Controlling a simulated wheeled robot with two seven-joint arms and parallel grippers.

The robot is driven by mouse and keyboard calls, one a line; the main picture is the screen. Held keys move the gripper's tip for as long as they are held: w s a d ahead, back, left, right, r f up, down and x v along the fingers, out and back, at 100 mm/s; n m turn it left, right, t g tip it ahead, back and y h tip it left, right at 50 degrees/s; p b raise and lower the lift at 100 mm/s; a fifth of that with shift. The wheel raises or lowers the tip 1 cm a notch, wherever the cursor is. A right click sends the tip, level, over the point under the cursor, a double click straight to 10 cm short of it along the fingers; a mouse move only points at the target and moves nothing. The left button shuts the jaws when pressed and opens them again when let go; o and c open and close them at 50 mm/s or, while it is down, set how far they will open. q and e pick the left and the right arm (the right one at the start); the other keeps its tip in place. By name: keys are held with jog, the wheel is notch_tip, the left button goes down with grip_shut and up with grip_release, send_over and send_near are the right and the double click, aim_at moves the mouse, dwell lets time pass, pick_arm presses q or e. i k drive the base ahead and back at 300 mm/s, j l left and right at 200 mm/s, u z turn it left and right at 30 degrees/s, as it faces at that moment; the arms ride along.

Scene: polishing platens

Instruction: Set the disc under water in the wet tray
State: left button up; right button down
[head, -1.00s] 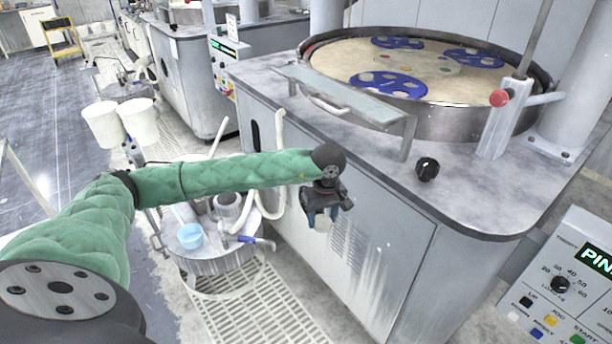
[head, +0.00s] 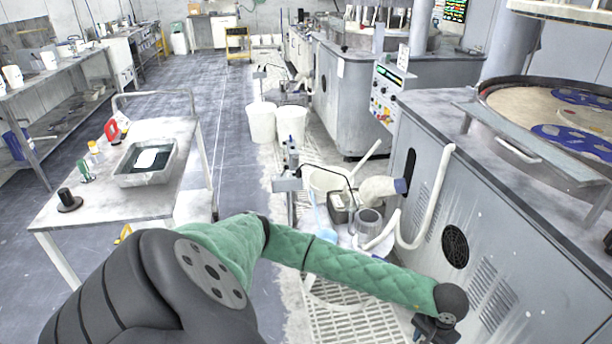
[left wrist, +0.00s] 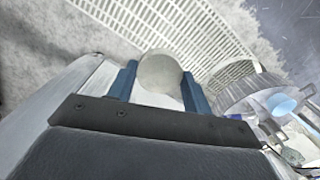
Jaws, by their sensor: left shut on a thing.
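My left gripper (head: 430,330) is at the bottom edge of the head view, beside the machine cabinet and over the floor grating. In the left wrist view its two blue fingers (left wrist: 160,84) are shut on a pale round disc (left wrist: 160,70). The disc does not show clearly in the head view. The wet tray (head: 143,181) is a grey shallow tray on a cart at the left, far from the gripper. It holds dark liquid and a white flat piece (head: 152,158). My right gripper is out of view.
The cart (head: 110,208) also carries a dark spool-like object (head: 68,200), small bottles and a red item. White buckets (head: 262,122) and a cluttered round stand are between the cart and the machine (head: 480,215). Blue-grey floor is clear behind the cart.

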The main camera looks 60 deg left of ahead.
aim_at(154, 159)
jog(key=k+j, duration=0.25)
jog(key=k+j+u, duration=0.15)
jog(key=j, duration=0.25)
jog(key=k+j, duration=0.3)
jog(key=k+j+u, duration=0.15)
jog(key=j, duration=0.3)
jog(key=k+j, duration=0.3)
jog(key=k+j+u, duration=0.15)
jog(key=j, duration=0.35)
jog(key=k+j, duration=0.25)
jog(key=j, duration=0.15)
jog(key=k+j+u, duration=0.1)
jog(key=j, duration=0.3)
jog(key=k, duration=0.1)
